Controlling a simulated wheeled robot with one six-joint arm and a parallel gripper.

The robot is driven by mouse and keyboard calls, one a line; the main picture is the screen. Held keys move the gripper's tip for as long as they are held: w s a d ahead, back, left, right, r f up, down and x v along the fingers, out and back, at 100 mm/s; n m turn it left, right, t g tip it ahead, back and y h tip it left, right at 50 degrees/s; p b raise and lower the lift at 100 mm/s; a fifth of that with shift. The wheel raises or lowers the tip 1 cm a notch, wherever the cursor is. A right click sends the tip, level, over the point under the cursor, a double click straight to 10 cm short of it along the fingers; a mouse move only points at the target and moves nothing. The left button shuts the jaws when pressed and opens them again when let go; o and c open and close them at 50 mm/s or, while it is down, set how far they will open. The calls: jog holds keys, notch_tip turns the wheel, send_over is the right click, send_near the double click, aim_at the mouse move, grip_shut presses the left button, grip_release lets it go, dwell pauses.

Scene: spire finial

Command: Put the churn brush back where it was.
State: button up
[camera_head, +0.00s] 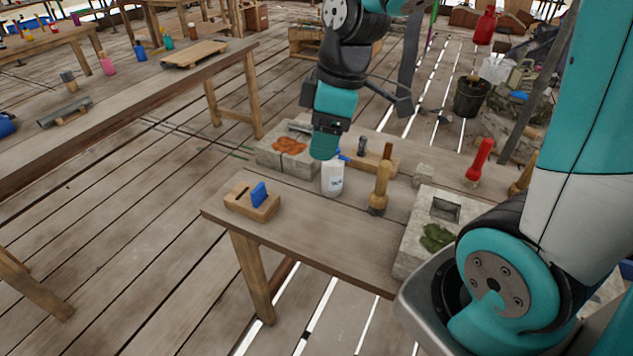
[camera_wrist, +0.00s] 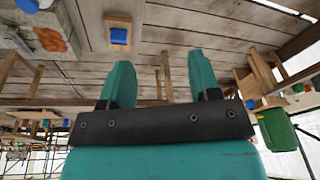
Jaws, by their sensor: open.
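Two upright brush-like tools stand on the workbench (camera_head: 310,235): a wooden-handled one (camera_head: 380,185) with a dark lower end, and a red-handled one (camera_head: 479,160) farther right. I cannot tell which is the churn brush. My gripper (camera_head: 325,148) hangs over the bench, just above and left of a white labelled bottle (camera_head: 332,178) in the picture. In the wrist view my gripper (camera_wrist: 160,82) has its two teal fingers apart with nothing between them. Neither tool is clearly seen in the wrist view.
A slotted wooden block (camera_head: 252,204) holds a blue piece at the bench's left end. A stone block with an orange patch (camera_head: 288,148) stands behind; another with green moss (camera_head: 437,237) is at the front right. A black bucket (camera_head: 472,98) stands beyond.

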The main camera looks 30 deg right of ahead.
jog(key=s+a+r+m+g+y, duration=0.1)
jog(key=s+a+r+m+y, duration=0.1)
jog(key=s+a, duration=0.9)
notch_tip(320, 180, up, 2)
jog(key=shift+s+r+m, duration=0.1)
jog(key=shift+s+m, duration=0.7)
jog(key=shift+s, duration=0.4)
jog(key=shift+a, duration=0.1)
